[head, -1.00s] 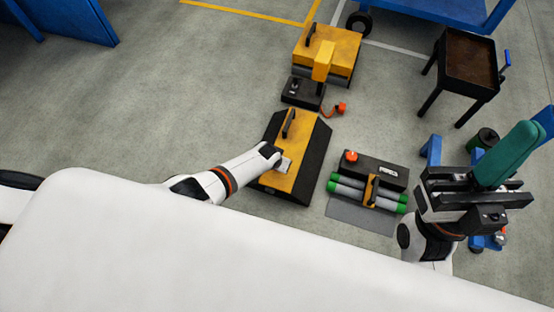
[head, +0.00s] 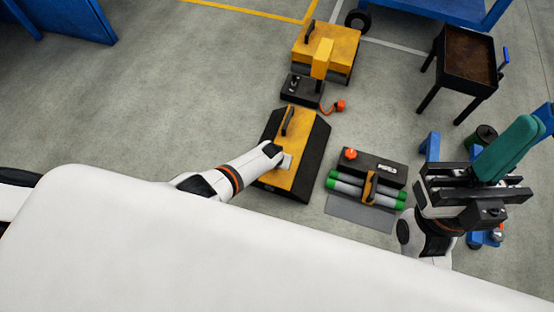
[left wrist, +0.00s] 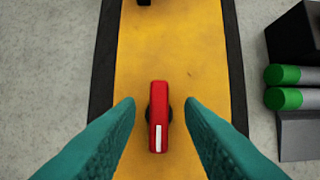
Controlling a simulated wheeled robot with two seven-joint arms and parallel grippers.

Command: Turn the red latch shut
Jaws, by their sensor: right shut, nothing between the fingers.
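The red latch (left wrist: 158,130), a narrow bar with a white mark at its near end, sits on the yellow strip of a dark-edged panel (left wrist: 180,45). In the left wrist view it points lengthwise along the strip. My left gripper (left wrist: 158,103) is open, its two teal fingers either side of the latch with a gap on both sides. In the head view the panel (head: 302,150) lies in the middle, and my left arm hides the latch and fingers. My right gripper (head: 507,152) is shut and empty at the right, away from the panel.
A black box with a red knob (head: 350,154) and green-ended grey cylinders (head: 345,190) lie right of the panel. A yellow block (head: 340,45) and small black box (head: 302,90) stand beyond it. A dark table (head: 468,65) is at upper right. Floor at left is clear.

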